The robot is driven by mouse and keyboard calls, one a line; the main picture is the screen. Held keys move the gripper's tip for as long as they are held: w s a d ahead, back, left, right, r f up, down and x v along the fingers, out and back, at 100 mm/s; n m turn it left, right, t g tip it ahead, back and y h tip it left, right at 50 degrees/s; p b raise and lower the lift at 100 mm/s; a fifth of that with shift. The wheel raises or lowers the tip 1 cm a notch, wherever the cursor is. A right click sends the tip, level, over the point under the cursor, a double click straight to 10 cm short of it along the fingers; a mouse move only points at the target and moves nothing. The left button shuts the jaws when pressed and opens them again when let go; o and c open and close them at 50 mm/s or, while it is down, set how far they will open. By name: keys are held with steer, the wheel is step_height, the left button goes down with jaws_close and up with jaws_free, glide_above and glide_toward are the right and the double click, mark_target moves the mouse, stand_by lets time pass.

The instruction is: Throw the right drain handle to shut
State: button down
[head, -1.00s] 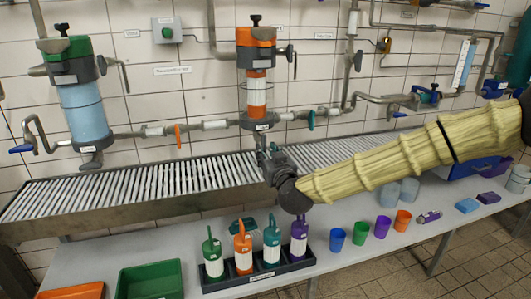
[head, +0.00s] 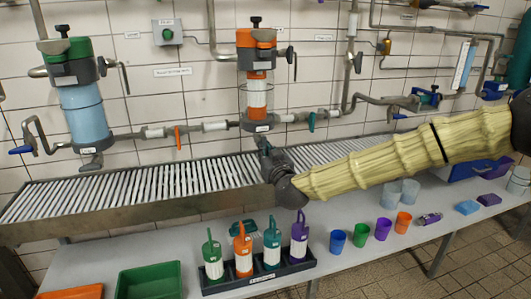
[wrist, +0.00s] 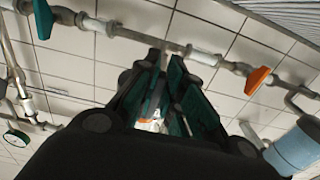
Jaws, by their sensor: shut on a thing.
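The right filter (head: 256,92), with an orange collar and an orange-and-white column, hangs on the back wall. Its drain is at the underside, above the slatted trough. My gripper (head: 263,143) reaches up to that spot from the front right and is shut on the right drain handle. The handle is mostly hidden by my fingers, so its angle cannot be told. In the wrist view the gripper (wrist: 168,88) shows two dark fingers with teal pads close together, just below the pipe line.
A teal pipe handle (head: 311,121) is close on the right and an orange one (head: 178,138) is on the left. The slatted trough (head: 140,185) runs below. Several bottles stand in a black rack (head: 258,278), with cups (head: 338,240) beside it.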

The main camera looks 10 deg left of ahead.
steer(key=shift+s+a+r+m+p, duration=0.2)
steer(key=shift+a+r+m, duration=0.15)
steer(key=shift+m, duration=2.7)
steer(key=shift+s+a+r+m+p, duration=0.1)
steer(key=shift+a+r+m+p, duration=0.2)
steer(key=shift+m, duration=2.7)
steer(key=shift+s+a+r+m+p, duration=0.15)
steer(key=shift+r+m, duration=0.25)
steer(key=shift+m, duration=2.65)
steer(key=c, duration=1.5)
jaws_free()
steer(key=shift+c, duration=0.2)
steer(key=shift+a, duration=0.1)
